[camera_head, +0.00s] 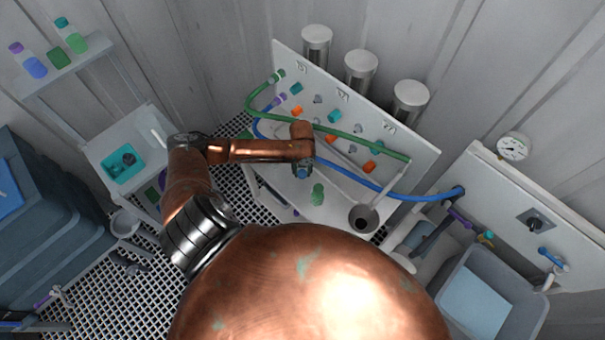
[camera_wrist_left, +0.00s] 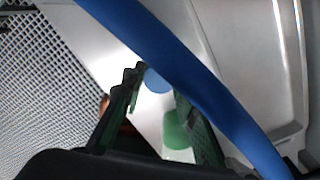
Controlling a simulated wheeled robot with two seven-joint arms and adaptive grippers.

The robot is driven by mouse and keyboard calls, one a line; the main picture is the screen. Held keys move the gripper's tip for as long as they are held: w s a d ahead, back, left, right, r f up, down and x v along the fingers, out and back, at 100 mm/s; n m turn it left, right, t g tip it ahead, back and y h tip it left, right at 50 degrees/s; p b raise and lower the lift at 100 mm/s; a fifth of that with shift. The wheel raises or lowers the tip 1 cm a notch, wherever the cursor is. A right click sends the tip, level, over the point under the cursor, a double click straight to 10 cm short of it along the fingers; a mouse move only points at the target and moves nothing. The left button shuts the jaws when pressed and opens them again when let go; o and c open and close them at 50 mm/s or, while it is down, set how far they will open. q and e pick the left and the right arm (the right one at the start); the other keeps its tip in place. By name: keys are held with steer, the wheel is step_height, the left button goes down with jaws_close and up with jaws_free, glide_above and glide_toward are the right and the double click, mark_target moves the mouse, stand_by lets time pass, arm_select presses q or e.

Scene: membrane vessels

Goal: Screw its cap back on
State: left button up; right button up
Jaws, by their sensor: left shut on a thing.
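My left gripper (camera_head: 302,175) reaches in from the left over the white bench in front of the port panel. In the left wrist view its two dark green fingers (camera_wrist_left: 160,92) stand on either side of a round blue piece (camera_wrist_left: 157,80), which looks like a cap. The blue piece also shows at the gripper's tip in the head view (camera_head: 302,173). A green piece (camera_head: 318,194) is just beside and below the gripper; a green rounded piece also shows near the right finger in the left wrist view (camera_wrist_left: 176,131). Which vessel the cap belongs to is unclear. My right gripper is out of view.
The white panel (camera_head: 425,158) carries teal and orange fittings. A green hose (camera_head: 345,134) and a blue hose (camera_head: 375,186) cross close to my left gripper. A dark round opening (camera_head: 362,217) lies right of it. A grey basin (camera_head: 525,318) stands far right; shelf bottles (camera_head: 35,66) are upper left.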

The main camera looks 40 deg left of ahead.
arm_select(q)
steer(key=s+d+r, duration=0.4)
steer(key=s+r, duration=0.4)
steer(key=s, duration=0.4)
steer(key=shift+s+d+r, duration=0.2)
steer(key=shift+s+r, duration=0.15)
steer(key=shift+r, duration=0.05)
steer(key=w+d+r+n+b, duration=0.3)
steer(key=w+d+r+n, duration=0.3)
steer(key=n, duration=0.8)
steer(key=w+d+r+n+b, duration=0.2)
steer(key=w+d+r+n, duration=0.5)
steer(key=r+n, duration=0.6)
steer(key=shift+w+r+n+b, duration=0.2)
steer(key=shift+w+n+b, duration=0.2)
steer(key=shift+w, duration=0.25)
arm_select(e)
steer(key=f, duration=0.5)
steer(key=shift+s+a+f, duration=0.1)
steer(key=shift+s+f, duration=0.25)
steer(key=shift+c, duration=0.5)
